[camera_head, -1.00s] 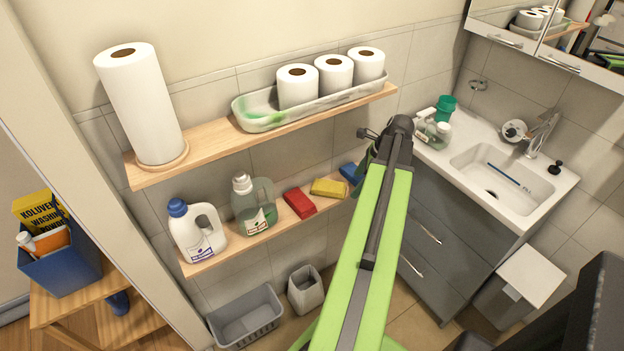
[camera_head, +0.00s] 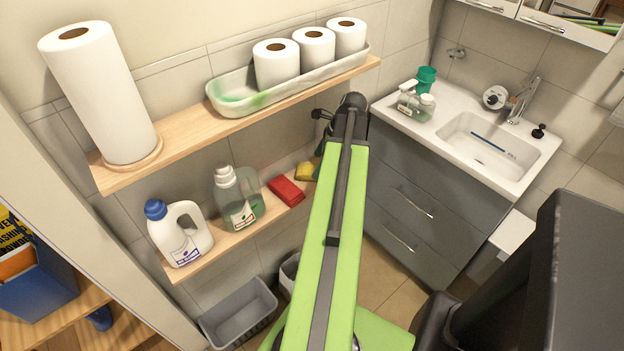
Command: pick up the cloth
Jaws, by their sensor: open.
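No plainly draped cloth shows. A red folded or sponge-like piece (camera_head: 286,190) lies on the lower wooden shelf, with a yellow piece (camera_head: 306,171) just right of it. I cannot tell whether either is the cloth. My green arm rises through the middle of the view and hides the right end of that shelf. My gripper (camera_head: 321,120) is at the arm's far dark end, mostly hidden behind it; only small dark parts stick out on the left. It is open, and I see nothing held in it.
The upper shelf (camera_head: 195,131) carries a paper towel roll (camera_head: 99,95) and a tray (camera_head: 229,106) with three toilet rolls. Two bottles (camera_head: 181,234) (camera_head: 235,199) stand on the lower shelf. A grey basket (camera_head: 238,312) sits below. The sink cabinet (camera_head: 420,205) is at right.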

